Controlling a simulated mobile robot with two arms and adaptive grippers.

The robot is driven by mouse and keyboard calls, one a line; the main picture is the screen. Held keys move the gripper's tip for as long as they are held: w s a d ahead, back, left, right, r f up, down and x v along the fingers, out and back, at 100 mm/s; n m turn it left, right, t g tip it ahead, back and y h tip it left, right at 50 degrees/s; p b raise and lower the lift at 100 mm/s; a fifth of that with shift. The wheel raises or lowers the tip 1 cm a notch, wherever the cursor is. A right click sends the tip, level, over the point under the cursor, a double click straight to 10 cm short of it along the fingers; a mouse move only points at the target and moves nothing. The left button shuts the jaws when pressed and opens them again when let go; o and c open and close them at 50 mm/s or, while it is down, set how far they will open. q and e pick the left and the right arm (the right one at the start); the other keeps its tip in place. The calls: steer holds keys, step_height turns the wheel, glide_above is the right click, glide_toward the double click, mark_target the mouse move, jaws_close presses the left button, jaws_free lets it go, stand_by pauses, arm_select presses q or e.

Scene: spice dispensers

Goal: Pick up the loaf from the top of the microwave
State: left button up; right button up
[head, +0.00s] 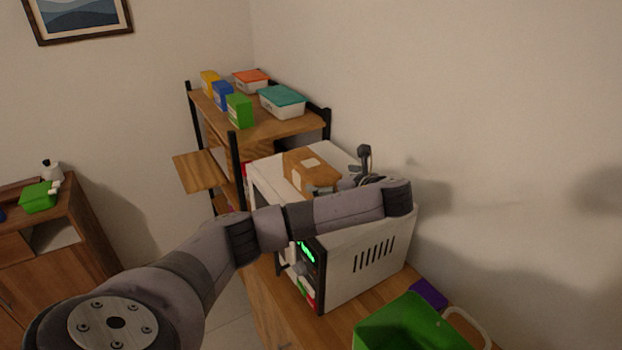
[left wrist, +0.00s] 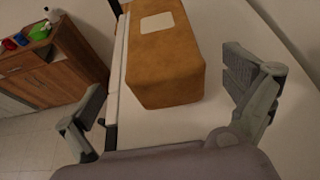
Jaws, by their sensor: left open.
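The loaf (head: 300,165) is a brown block with a pale label, lying on top of the white microwave (head: 385,255). My left arm crosses in front of the microwave and hides part of its top. In the left wrist view the loaf (left wrist: 163,62) lies ahead of my left gripper (left wrist: 165,100), whose two fingers are spread wide. The near end of the loaf lies between the lines of the fingers, with a gap on both sides. In the head view the gripper is mostly hidden behind my wrist. My right gripper is not in view.
A shelf (head: 258,130) behind the microwave holds several small boxes and two lidded containers. A green bin (head: 405,325) stands on the counter at the front right. A wall runs close along the right. A wooden cabinet (head: 60,255) stands at the left.

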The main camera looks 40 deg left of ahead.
mark_target(326, 178)
arm_select(q)
steer(key=shift+x, duration=0.9)
steer(key=shift+w+a+p, duration=0.15)
steer(key=shift+a+p, duration=0.5)
steer(key=shift+p, duration=0.05)
steer(key=p+x, duration=0.1)
steer(key=x, duration=0.2)
steer(key=shift+w+f+p, duration=0.2)
steer(key=shift+w+p, duration=0.05)
steer(key=shift+p, duration=0.1)
steer(key=shift+w+a+f, duration=0.1)
steer(key=shift+a+f, duration=0.15)
steer(key=shift+a, duration=0.1)
steer(key=shift+d, duration=0.1)
steer(key=c, duration=1.5)
